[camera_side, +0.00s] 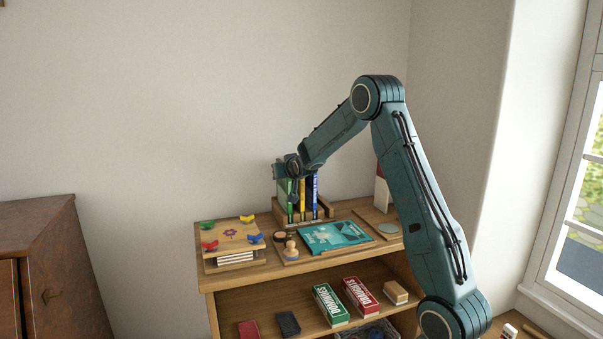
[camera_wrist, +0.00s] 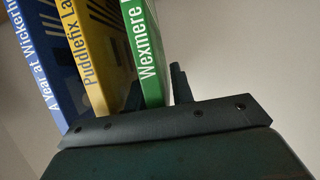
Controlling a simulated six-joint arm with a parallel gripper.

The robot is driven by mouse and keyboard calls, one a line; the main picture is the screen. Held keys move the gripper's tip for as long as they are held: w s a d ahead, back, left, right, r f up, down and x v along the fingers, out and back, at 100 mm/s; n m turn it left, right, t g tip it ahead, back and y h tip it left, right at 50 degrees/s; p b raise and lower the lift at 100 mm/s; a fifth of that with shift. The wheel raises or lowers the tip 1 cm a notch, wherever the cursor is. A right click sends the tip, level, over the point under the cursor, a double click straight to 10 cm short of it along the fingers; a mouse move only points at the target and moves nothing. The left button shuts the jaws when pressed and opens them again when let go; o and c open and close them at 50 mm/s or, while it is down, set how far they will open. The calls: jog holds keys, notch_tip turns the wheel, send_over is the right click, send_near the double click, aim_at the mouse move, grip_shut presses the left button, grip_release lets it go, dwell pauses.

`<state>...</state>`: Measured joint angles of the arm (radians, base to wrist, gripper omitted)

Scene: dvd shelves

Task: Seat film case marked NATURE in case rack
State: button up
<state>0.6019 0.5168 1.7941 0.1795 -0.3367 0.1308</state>
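The case rack (camera_side: 283,217) stands at the back of the shelf top. Green, yellow and blue cases stand upright in it. In the wrist view the green case (camera_wrist: 150,60) reads "Wexmere", the yellow case (camera_wrist: 85,55) "Puddlefix La…" and the blue case (camera_wrist: 40,70) "A Year at Wickerh…". I cannot read NATURE on any case. My gripper (camera_side: 292,190) is at the green case, with dark fingers on both sides of its spine in the wrist view (camera_wrist: 158,90). Whether they press on it is unclear.
A board with coloured clips (camera_side: 233,235), a wooden stamp (camera_side: 291,248) and a round pot (camera_side: 280,237) stand left of the teal case. A round grey disc (camera_side: 389,228) lies to its right. Domino boxes (camera_side: 330,304) are on the shelf below.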

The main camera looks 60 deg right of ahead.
dwell(0.4)
grip_shut()
jog(key=shift+r, duration=0.2)
notch_tip(320, 180, up, 20)
jog(key=shift+f, duration=0.15)
dwell(0.6)
dwell(0.4)
